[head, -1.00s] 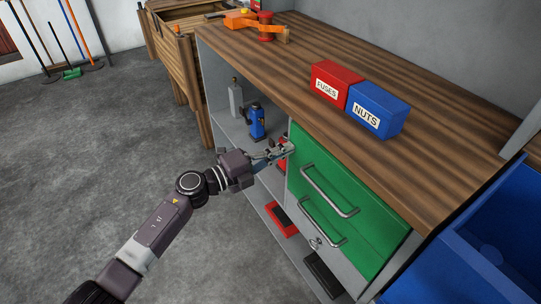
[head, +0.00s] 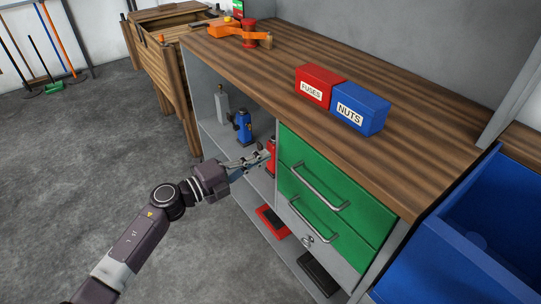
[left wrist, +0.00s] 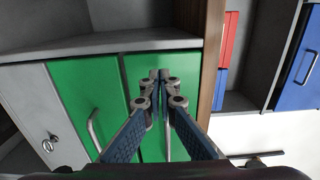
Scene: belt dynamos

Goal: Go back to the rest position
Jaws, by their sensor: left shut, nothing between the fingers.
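My left gripper (head: 262,156) reaches in from the left and is in front of the open shelves, just left of the green drawers (head: 345,196). Its fingers are together with nothing between them. In the left wrist view the shut fingertips (left wrist: 161,76) show in front of the green drawer fronts (left wrist: 82,98); I cannot tell whether they touch. A red bottle-shaped item (head: 271,146) stands on the shelf behind the gripper and is partly hidden by it. My right gripper is not in view.
A blue item (head: 243,127) and a grey one (head: 222,104) stand on the shelf. The wooden worktop (head: 400,165) carries red FUSES (head: 316,86) and blue NUTS (head: 360,108) boxes. A blue bin (head: 470,240) stands at right. The floor (head: 90,170) at left is clear.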

